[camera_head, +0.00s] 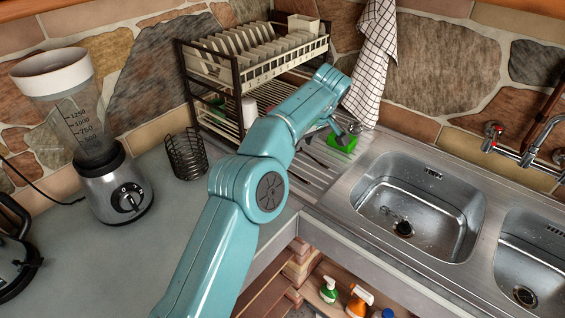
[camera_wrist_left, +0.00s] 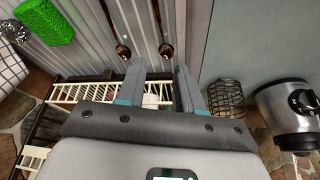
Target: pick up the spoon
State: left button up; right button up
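Two thin dark utensils lie side by side on the ribbed metal drainboard, one on the left (camera_wrist_left: 122,48) and one on the right (camera_wrist_left: 166,46) in the left wrist view. Each has a small rounded brownish end. I cannot tell which one is the spoon. In the head view a dark utensil (camera_head: 313,157) shows partly behind my left arm. My left gripper (camera_wrist_left: 158,72) is open and empty, its two fingers pointing towards the rounded ends. In the head view the left gripper (camera_head: 342,130) is over the drainboard, partly hidden by its arm. My right gripper is not in view.
A green sponge (camera_head: 341,143) lies near the left gripper. A dish rack (camera_head: 187,70) with plates stands behind. A wire basket (camera_head: 186,155) and a blender (camera_head: 110,180) stand on the counter at left. The sink (camera_head: 420,205) is at right; a checked towel (camera_head: 370,60) hangs behind.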

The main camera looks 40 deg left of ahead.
pick_arm(q)
jog(key=x, duration=1)
jog(key=shift+p, duration=0.4)
jog(key=shift+s+f, duration=0.15)
jog(key=shift+s, duration=0.3)
jog(key=p+x, duration=0.1)
jog(key=x, duration=0.1)
jog(key=p+x, duration=0.1)
jog(key=x, duration=0.2)
jog(key=shift+w+a, duration=0.25)
jog(key=shift+a, duration=0.15)
jog(key=shift+s+d, duration=0.1)
jog(key=shift+s, duration=0.1)
jog(key=shift+w+f, duration=0.2)
jog(key=shift+f, duration=0.05)
grip_shut()
jog(key=shift+s+r, duration=0.15)
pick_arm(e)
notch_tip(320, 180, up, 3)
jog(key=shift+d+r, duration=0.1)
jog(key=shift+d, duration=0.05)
